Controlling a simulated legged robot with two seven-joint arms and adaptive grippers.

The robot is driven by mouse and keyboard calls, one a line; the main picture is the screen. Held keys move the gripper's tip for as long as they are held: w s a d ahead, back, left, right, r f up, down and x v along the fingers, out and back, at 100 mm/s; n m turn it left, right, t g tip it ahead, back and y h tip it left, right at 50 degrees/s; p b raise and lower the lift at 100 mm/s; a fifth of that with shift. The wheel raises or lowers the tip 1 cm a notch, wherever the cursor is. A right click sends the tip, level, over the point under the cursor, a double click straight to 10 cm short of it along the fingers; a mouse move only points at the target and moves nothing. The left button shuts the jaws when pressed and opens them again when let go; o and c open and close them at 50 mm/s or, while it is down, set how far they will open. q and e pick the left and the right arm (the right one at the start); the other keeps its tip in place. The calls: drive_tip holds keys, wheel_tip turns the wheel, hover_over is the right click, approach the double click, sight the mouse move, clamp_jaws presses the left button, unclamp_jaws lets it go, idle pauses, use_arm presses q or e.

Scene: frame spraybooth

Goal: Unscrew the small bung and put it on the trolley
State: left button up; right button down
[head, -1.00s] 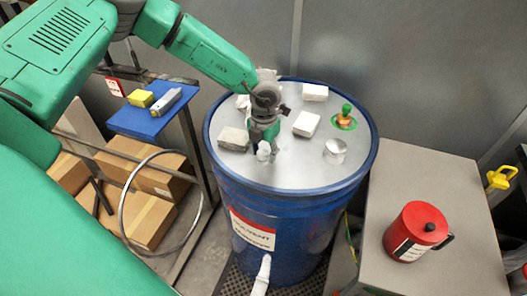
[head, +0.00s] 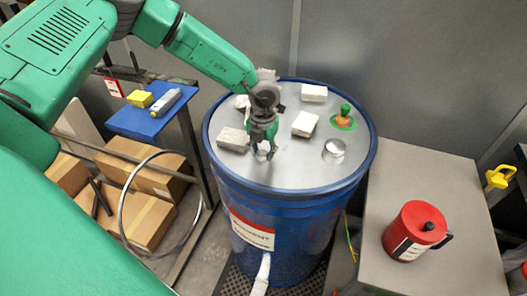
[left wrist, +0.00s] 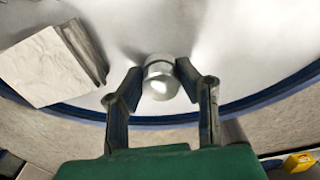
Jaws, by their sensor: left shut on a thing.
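The small bung (left wrist: 160,80) is a short silver cylinder on the grey top of the blue drum (head: 290,170). My left gripper (head: 262,154) points down at the drum top, near its front left, with its two fingers on either side of the bung. In the left wrist view the fingertips are closed against the bung's sides. In the head view the bung (head: 263,151) is small and partly hidden by the fingers. I cannot tell whether it is still seated. A blue-topped stand (head: 140,122), perhaps the trolley, is at the left. My right gripper is out of view.
On the drum lie several pale blocks (head: 304,124), a larger silver cap (head: 334,150) and a green-and-orange fitting (head: 344,116). The blue top holds a yellow block (head: 140,99) and a grey device (head: 166,102). A red can (head: 416,231) stands on the grey bench (head: 385,190).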

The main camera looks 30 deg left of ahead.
use_arm(q)
drive_tip(key=shift+s+f+n, duration=0.15)
drive_tip(key=shift+n, duration=0.25)
drive_tip(key=n, duration=0.4)
drive_tip(key=shift+a, duration=0.15)
drive_tip(key=shift+s+n, duration=0.1)
drive_tip(key=shift+n, duration=0.2)
drive_tip(key=n, duration=0.4)
drive_tip(key=shift+s, duration=0.1)
drive_tip(key=shift+a, duration=0.1)
drive_tip(key=shift+n, duration=0.4)
